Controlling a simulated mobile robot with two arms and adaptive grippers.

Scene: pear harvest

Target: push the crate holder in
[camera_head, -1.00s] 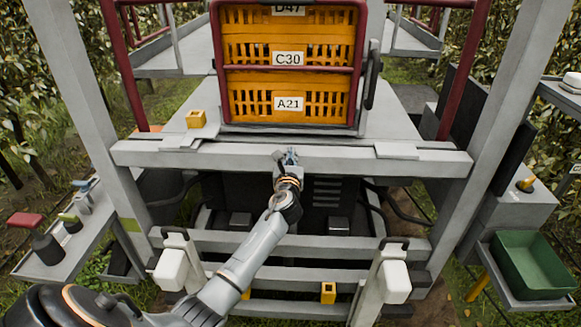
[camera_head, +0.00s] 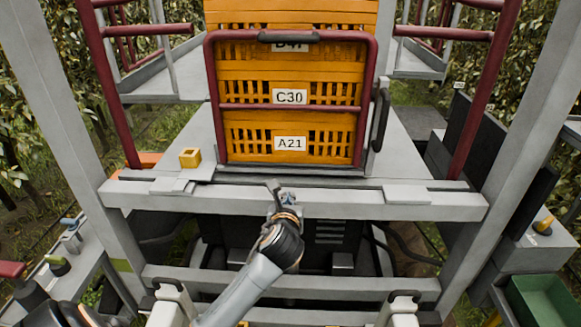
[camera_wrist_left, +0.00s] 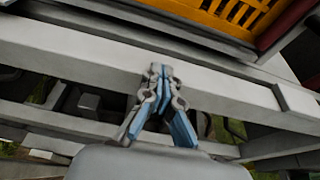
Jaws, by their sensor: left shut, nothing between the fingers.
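The crate holder (camera_head: 211,112) is a dark red tube frame with a black grip on its top bar. It stands upright on the grey platform around stacked orange crates (camera_head: 290,120) labelled A21, C30 and D47. My left gripper (camera_head: 280,190) is shut and empty, in front of the grey front beam below the holder. In the left wrist view its fingers (camera_wrist_left: 160,75) are closed together against the view of the beam, and I cannot tell whether they touch it. A corner of the orange crates (camera_wrist_left: 225,15) shows at the top there. My right gripper is not in view.
The grey front beam (camera_head: 340,205) crosses below the platform. A small yellow block (camera_head: 190,158) sits on the platform to the left. A black handle (camera_head: 380,118) stands right of the holder. A green bin (camera_head: 545,300) is at the lower right.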

